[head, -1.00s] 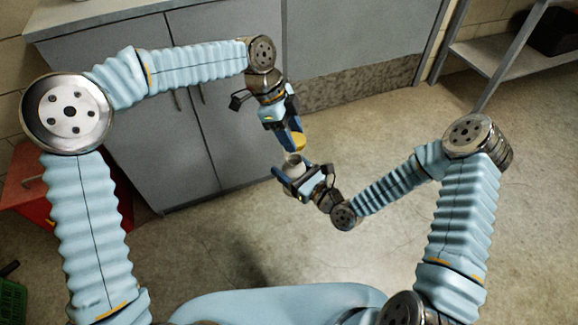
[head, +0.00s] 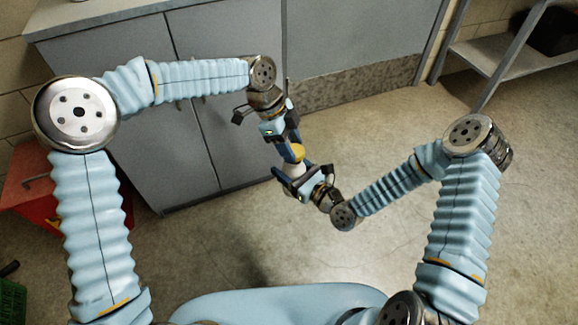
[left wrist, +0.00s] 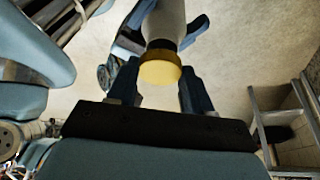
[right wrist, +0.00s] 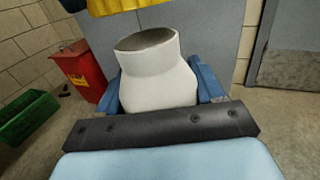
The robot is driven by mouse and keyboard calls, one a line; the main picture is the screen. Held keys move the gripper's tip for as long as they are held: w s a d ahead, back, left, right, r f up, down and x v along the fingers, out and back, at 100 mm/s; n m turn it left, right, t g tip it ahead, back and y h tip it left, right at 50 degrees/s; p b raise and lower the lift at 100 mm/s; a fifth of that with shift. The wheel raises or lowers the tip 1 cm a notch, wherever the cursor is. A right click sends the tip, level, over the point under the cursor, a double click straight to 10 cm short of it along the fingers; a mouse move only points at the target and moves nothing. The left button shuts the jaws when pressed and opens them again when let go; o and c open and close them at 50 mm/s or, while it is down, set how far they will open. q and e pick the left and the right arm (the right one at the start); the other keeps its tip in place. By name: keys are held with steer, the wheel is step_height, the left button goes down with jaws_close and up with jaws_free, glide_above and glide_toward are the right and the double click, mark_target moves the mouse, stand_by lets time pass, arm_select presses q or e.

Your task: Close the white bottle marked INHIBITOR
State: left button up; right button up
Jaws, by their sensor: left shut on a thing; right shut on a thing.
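The white bottle (head: 293,168) is held in my right gripper (head: 291,174) above the floor. The right wrist view shows its white body (right wrist: 158,78) between the blue fingers, with a dark open mouth at the top. No lettering is readable. My left gripper (head: 293,147) is shut on a yellow cap (head: 297,153), directly above the bottle. In the left wrist view the cap (left wrist: 160,69) sits between the fingers, in line with the bottle's neck. In the right wrist view the cap (right wrist: 128,5) is above the mouth, with a gap between them.
Grey cabinets (head: 185,110) stand behind my left arm. A red container (head: 35,190) and a green crate (head: 12,298) are on the floor at left. A metal shelf (head: 495,55) stands at upper right. The floor around the grippers is clear.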

mark_target(298, 147)
arm_select(q)
steer(key=shift+a, duration=0.1)
stand_by(0.5)
steer(key=shift+f, duration=0.85)
steer(key=shift+f, duration=0.6)
steer(key=m, duration=0.2)
steer(key=m+g+y, duration=0.1)
steer(key=m, duration=0.1)
steer(key=m+g, duration=0.1)
steer(key=m, duration=0.1)
steer(key=shift+w+d, duration=0.35)
steer(key=m+y, duration=0.1)
steer(key=m, duration=0.2)
steer(key=shift+d+g, duration=0.2)
steer(key=shift+g, duration=0.1)
steer(key=m+y, duration=0.1)
steer(key=m, duration=0.1)
steer(key=m+y, duration=0.1)
steer(key=m, duration=0.1)
steer(key=m+y, duration=0.1)
steer(key=m, duration=0.2)
steer(key=shift+d, duration=0.25)
steer(key=m+y, duration=0.1)
steer(key=m, duration=0.2)
steer(key=m+t+y, duration=0.1)
steer(key=m, duration=0.2)
steer(key=shift+s+d+m, duration=0.1)
steer(key=shift+m, duration=0.3)
